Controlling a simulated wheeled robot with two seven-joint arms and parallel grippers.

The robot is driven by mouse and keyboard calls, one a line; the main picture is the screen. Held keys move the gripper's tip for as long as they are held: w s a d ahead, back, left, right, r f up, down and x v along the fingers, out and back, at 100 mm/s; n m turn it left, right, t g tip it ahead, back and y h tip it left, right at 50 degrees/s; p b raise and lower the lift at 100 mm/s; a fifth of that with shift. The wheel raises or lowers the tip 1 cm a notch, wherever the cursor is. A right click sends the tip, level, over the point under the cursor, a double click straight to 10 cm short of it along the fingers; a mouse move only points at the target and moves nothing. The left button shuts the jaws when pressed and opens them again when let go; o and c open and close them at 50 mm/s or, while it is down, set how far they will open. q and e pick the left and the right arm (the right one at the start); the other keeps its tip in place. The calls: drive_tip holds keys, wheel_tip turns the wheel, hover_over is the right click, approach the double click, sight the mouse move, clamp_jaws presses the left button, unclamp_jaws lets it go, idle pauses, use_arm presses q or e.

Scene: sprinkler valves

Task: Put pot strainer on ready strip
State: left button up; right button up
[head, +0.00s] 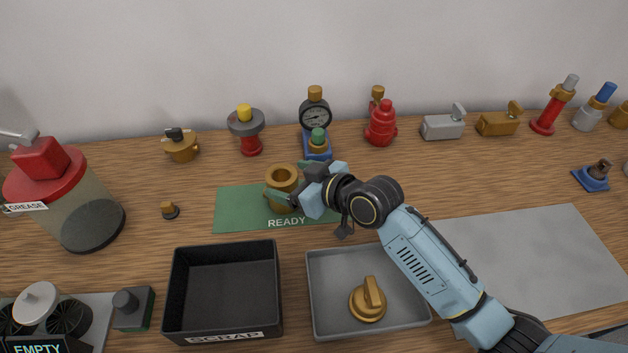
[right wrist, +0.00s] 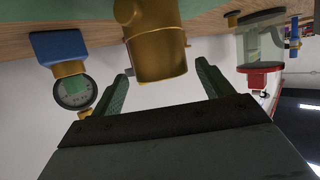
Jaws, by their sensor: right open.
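The pot strainer, a brass cup with an open round top (head: 283,174), stands upright on the green READY strip (head: 236,208). Its lower part is partly hidden by my right gripper (head: 290,196). In the right wrist view, which is upside down, the strainer (right wrist: 157,50) lies ahead between the two fingers of the right gripper (right wrist: 164,78). The fingers are spread wide, with visible gaps on both sides of the brass body. My left gripper is not in view.
A black SCRAP tray (head: 178,290) and a grey tray (head: 318,320) holding a brass knobbed part (head: 368,300) stand in front. A gauge (head: 315,115), a red valve (head: 381,125) and other fittings line the back. A grease jar (head: 70,200) stands left. A grey mat (head: 545,260) lies clear at right.

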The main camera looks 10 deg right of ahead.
drive_tip(key=v, duration=0.7)
drive_tip(key=shift+p, duration=0.35)
drive_tip(key=shift+r, duration=0.1)
